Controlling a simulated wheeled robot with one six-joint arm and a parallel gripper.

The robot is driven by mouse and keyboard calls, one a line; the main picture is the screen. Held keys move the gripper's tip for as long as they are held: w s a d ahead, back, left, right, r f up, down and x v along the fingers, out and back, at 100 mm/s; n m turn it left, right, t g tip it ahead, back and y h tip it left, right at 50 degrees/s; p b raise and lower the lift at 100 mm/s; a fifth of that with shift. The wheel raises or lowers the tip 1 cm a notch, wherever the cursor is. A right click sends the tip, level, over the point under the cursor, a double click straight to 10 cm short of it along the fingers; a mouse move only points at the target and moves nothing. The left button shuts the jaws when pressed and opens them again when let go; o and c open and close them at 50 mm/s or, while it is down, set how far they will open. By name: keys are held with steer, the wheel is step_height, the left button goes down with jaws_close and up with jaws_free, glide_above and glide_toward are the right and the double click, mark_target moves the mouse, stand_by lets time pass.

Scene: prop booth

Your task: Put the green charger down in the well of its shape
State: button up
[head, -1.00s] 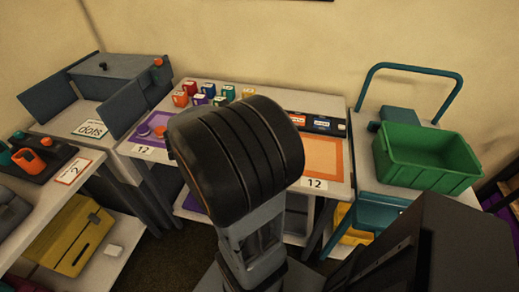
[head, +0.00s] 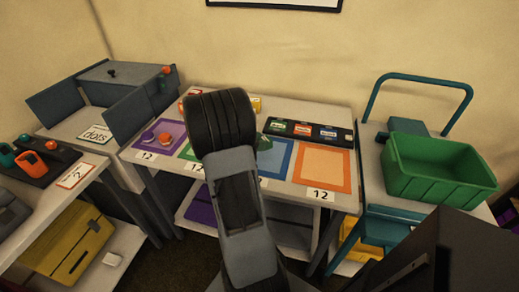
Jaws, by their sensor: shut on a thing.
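My arm rises through the middle of the head view, and its black wrist covers what lies behind it. My gripper is hidden behind this arm, so its fingers and any hold do not show. A small dark green piece (head: 263,142) shows just right of the wrist, above the blue square; I cannot tell whether it is the green charger. On the left bench, a dark tray (head: 42,172) holds an orange piece (head: 30,163) and teal pieces. No well for the charger can be made out clearly.
The middle table has purple, green, blue and orange (head: 322,166) squares. A dark labelled strip (head: 306,130) lies at the back. A green crate (head: 440,170) stands right, and a grey box with flaps (head: 125,80) back left.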

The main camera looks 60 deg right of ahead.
steer(key=shift+w+d+f, duration=0.2)
steer(key=shift+d+f, duration=0.15)
steer(key=shift+f, duration=1.7)
steer(key=shift+f+b, duration=0.2)
steer(key=shift+b, duration=0.2)
steer(key=o, duration=1)
steer(key=shift+c, duration=0.2)
